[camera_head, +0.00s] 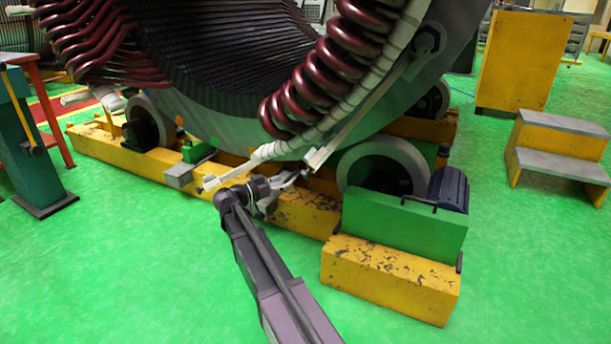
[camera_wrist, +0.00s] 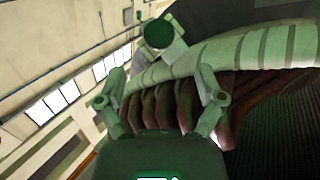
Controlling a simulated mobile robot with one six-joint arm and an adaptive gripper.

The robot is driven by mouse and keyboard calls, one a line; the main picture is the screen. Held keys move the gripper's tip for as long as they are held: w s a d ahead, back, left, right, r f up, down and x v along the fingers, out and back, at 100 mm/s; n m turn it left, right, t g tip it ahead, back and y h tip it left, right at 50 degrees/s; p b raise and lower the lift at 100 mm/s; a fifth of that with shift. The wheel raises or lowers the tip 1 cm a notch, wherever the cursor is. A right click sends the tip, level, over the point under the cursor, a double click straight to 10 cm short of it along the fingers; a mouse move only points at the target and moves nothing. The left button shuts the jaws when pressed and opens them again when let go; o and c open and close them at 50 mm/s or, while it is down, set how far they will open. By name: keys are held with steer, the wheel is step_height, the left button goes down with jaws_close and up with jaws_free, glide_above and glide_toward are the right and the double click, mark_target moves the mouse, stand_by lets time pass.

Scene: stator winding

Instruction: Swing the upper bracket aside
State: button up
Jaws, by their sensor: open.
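The stator's dark red coils (camera_head: 338,62) and a white wrapped ring (camera_head: 375,72) run along its lower right rim. A pale bar (camera_head: 363,112), which may be the upper bracket, slants down beside the ring to a small end block (camera_head: 316,158). My gripper (camera_head: 290,180) is just below that block, open. In the wrist view, the wrapped ring (camera_wrist: 240,55) and coils (camera_wrist: 165,108) show beyond the spread fingers (camera_wrist: 160,88). A pale fitting with a dark round end (camera_wrist: 159,34) stands ahead. I cannot tell whether the fingers touch anything.
A yellow base beam (camera_head: 130,160) runs under the stator. A roller (camera_head: 383,168) on a green block (camera_head: 400,225) stands right of my gripper. Yellow steps (camera_head: 560,150) are at right, a teal post (camera_head: 25,140) at left. Green floor (camera_head: 120,260) is clear in front.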

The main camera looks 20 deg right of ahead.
mark_target(302, 175)
steer(key=d, duration=0.5)
steer(key=w+d, duration=0.1)
steer(key=d, duration=0.2)
jaws_close()
